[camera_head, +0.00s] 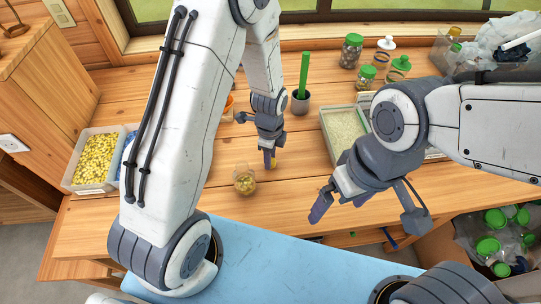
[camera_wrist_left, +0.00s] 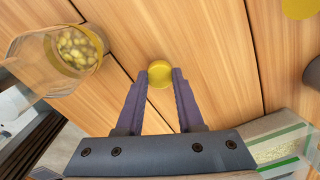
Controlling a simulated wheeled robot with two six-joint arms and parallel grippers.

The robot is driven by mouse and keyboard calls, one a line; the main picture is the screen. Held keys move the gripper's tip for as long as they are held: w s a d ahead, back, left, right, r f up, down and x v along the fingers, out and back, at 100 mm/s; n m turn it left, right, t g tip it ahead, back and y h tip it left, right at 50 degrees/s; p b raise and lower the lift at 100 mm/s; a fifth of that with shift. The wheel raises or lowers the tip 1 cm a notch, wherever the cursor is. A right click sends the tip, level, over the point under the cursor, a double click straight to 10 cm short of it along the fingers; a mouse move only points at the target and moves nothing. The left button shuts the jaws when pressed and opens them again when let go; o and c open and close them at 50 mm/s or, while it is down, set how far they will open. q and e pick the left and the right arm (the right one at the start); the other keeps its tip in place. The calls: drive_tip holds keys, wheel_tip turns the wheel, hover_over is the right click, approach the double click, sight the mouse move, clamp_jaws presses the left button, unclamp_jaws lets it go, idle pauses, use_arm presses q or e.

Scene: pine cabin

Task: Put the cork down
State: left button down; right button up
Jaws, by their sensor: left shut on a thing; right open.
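The cork, a yellow round piece (camera_wrist_left: 159,77), sits between the fingertips of my left gripper (camera_wrist_left: 160,78) in the left wrist view. A bit of its yellow also shows at the gripper's tip in the head view (camera_head: 273,163). My left gripper (camera_head: 269,158) is shut on it, pointing down over the wooden table. I cannot tell whether the cork touches the table. My right gripper (camera_head: 340,202) is open and empty over the table's front right part.
A glass jar of yellow-green pieces (camera_head: 244,181) stands close to the left gripper, also in the left wrist view (camera_wrist_left: 78,47). A tray of pale grains (camera_head: 343,126) lies to the right, a grey cup with a green stick (camera_head: 301,101) behind. Bare wood lies around the gripper.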

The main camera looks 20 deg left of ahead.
use_arm(q)
drive_tip(key=shift+f, duration=0.2)
drive_tip(key=c, duration=0.5)
unclamp_jaws()
drive_tip(key=shift+r, duration=0.1)
drive_tip(key=shift+r, duration=0.1)
wheel_tip(320, 180, up, 12)
drive_tip(key=b, duration=0.1)
drive_tip(key=s+d+r+n, duration=0.2)
drive_tip(key=s+n, duration=0.1)
drive_tip(key=s, duration=0.3)
drive_tip(key=s+d+r+n, duration=0.3)
drive_tip(key=s+n, duration=0.1)
drive_tip(key=s, duration=0.3)
drive_tip(key=s+d+r+n+h, duration=0.1)
drive_tip(key=s+d+r+n, duration=0.1)
drive_tip(key=s, duration=0.5)
drive_tip(key=shift+d+r+n, duration=0.4)
drive_tip(key=shift+d+n, duration=0.3)
drive_tip(key=shift+n, duration=0.5)
